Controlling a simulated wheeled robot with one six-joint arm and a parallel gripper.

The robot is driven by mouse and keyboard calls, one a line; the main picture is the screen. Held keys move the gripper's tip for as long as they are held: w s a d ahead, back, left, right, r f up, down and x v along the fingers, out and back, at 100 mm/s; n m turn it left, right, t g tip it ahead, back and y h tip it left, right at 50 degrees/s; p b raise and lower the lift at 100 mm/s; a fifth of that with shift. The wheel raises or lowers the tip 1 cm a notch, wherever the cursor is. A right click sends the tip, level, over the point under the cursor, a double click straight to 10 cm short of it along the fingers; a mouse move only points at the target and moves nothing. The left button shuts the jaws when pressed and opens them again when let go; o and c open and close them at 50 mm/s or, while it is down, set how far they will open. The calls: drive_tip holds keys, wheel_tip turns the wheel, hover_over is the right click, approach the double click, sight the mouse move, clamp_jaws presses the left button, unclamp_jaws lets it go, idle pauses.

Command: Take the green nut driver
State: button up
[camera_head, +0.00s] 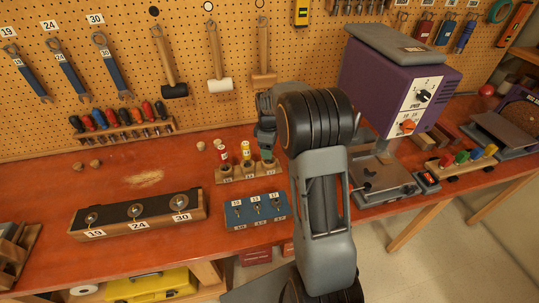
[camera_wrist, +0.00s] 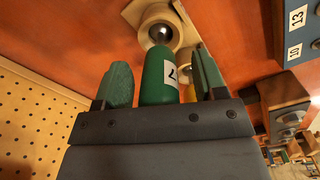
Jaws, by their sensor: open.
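The green nut driver (camera_wrist: 158,75) stands in the wooden holder (camera_wrist: 133,12) on the red bench, its white label partly visible in the wrist view. My gripper (camera_wrist: 163,80) is open, with one finger on each side of the green handle. Small gaps show between handle and fingers. In the head view my gripper (camera_head: 267,140) is over the right end of the wooden holder (camera_head: 235,180), largely hiding the green driver. A red-handled driver (camera_head: 223,153) and a yellow-handled one (camera_head: 246,150) stand to its left.
A blue socket block (camera_head: 256,211) sits just in front of the holder. A long black-topped block (camera_head: 138,211) lies to the left. A purple machine (camera_head: 395,80) stands to the right. The pegboard (camera_head: 200,115) rises behind. The bench's left middle is mostly free.

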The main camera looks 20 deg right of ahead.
drive_tip(key=shift+c, duration=0.3)
drive_tip(key=c, duration=1)
drive_tip(key=shift+r, duration=0.1)
drive_tip(key=shift+r, duration=0.5)
wheel_tip(320, 180, up, 2)
drive_tip(key=shift+s+r+b, duration=0.1)
drive_tip(key=shift+b, duration=0.2)
drive_tip(key=s+a+r+b, duration=0.1)
drive_tip(key=s+r, duration=0.2)
drive_tip(key=s, duration=0.1)
drive_tip(key=s+a+r+b, duration=0.1)
drive_tip(key=s+r, duration=0.2)
drive_tip(key=s, duration=0.2)
drive_tip(key=s+r+b, duration=0.1)
drive_tip(key=s+r, duration=0.2)
drive_tip(key=s, duration=0.1)
drive_tip(key=shift+s+a+r+b, duration=0.3)
drive_tip(key=shift+a+b, duration=0.05)
drive_tip(key=shift+a, duration=0.05)
